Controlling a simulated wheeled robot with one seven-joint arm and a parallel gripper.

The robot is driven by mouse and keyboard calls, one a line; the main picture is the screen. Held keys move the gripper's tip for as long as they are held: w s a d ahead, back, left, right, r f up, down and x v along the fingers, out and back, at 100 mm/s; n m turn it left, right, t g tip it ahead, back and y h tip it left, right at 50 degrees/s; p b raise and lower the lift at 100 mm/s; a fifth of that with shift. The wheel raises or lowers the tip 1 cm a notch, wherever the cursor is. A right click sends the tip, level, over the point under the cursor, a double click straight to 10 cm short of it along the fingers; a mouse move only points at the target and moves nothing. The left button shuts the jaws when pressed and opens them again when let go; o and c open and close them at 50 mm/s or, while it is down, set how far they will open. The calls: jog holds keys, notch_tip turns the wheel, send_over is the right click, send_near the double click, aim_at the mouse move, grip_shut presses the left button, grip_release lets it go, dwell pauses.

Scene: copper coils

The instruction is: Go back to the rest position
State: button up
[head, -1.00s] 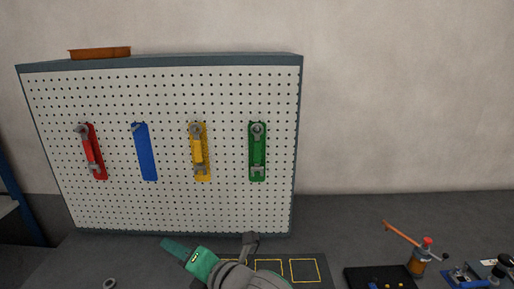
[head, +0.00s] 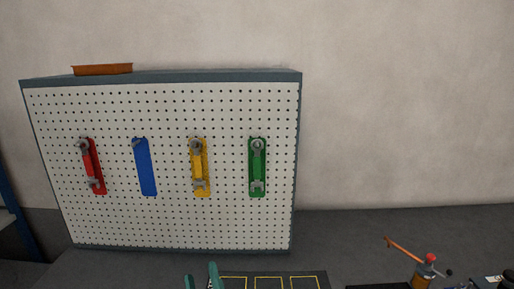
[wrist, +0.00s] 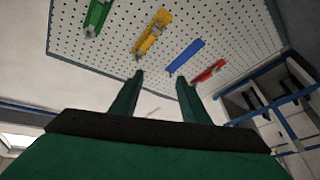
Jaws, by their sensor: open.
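My gripper (head: 202,277) shows at the bottom edge of the head view, its two green fingertips pointing up and apart. In the wrist view my gripper (wrist: 159,88) is open, with nothing between its fingers. The pegboard (head: 220,110) stands beyond it, with wrenches on the red panel (head: 97,181), the yellow panel (head: 201,170) and the green panel (head: 257,175). The blue panel (head: 145,170) shows no wrench. The gripper is apart from the board.
A mat with yellow-outlined squares (head: 268,276) lies in front of the board. A device with an orange lever (head: 405,251) stands at the right. An orange-brown tray (head: 103,69) sits on top of the board. Shelving (wrist: 285,115) is at the right in the wrist view.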

jog(key=s+d+f+m+g+h, duration=0.1)
jog(key=s+d+f+m+h, duration=0.3)
jog(key=s+f, duration=0.45)
jog(key=s+d+f+m+g+h, duration=0.1)
jog(key=s+d+f+m+h, duration=0.15)
jog(key=s+f+m, duration=0.6)
jog(key=s+d+f+g, duration=0.1)
jog(key=s+d+f, duration=0.1)
jog(key=s, duration=0.3)
jog(key=s+d+f+n, duration=0.1)
jog(key=s+d+f, duration=0.1)
jog(key=s+f, duration=0.2)
jog(key=s+d+f+n+g+h, duration=0.1)
jog(key=s+f, duration=0.2)
jog(key=s, duration=0.5)
jog(key=shift+d+g, duration=0.3)
jog(key=shift+d, duration=0.1)
jog(key=shift+w, duration=0.15)
